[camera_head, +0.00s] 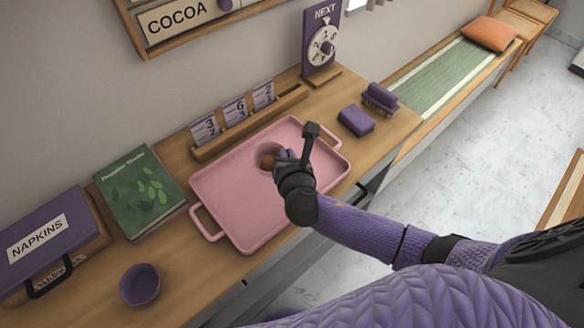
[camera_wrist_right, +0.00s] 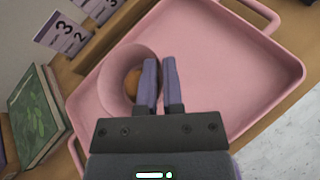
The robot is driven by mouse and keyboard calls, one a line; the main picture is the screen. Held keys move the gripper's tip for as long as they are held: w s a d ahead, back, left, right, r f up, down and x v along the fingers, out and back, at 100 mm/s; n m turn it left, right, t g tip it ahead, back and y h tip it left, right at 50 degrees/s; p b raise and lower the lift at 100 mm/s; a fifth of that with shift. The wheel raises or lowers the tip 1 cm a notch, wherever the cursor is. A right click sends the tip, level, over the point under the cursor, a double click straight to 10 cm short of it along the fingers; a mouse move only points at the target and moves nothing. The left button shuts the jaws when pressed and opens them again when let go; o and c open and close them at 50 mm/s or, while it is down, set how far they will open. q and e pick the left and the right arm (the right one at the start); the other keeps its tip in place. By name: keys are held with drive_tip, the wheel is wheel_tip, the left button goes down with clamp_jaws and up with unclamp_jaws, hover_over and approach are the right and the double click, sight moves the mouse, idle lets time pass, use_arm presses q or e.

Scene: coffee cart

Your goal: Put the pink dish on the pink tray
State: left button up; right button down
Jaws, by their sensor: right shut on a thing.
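The pink tray (camera_head: 225,194) lies flat on the wooden counter, with a handle at each end. The pink dish (camera_head: 262,148) is at the tray's upper middle, with a round orange-brown thing (camera_wrist_right: 133,82) inside it. My right gripper (camera_head: 281,158) is over the tray, shut on the dish's rim. In the right wrist view the fingers (camera_wrist_right: 159,70) straddle the right side of the dish (camera_wrist_right: 112,68). The dish is within the tray's outline (camera_wrist_right: 238,72); I cannot tell whether it touches the tray floor. My left gripper is out of view.
A green book (camera_head: 138,190), a napkin box (camera_head: 48,238) and a purple bowl (camera_head: 140,285) are left of the tray. A wooden card holder (camera_head: 250,120) stands behind it. Purple blocks (camera_head: 356,120) and a NEXT dial stand (camera_head: 321,45) are to the right.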

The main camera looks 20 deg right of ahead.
wheel_tip(320, 180, down, 6)
drive_tip(key=b, duration=0.2)
drive_tip(key=shift+a+b, duration=0.1)
drive_tip(key=shift+b, duration=0.25)
drive_tip(key=shift+r, duration=0.25)
drive_tip(key=shift+f, duration=0.1)
drive_tip(key=c, duration=0.8)
unclamp_jaws()
drive_tip(key=shift+o, duration=0.2)
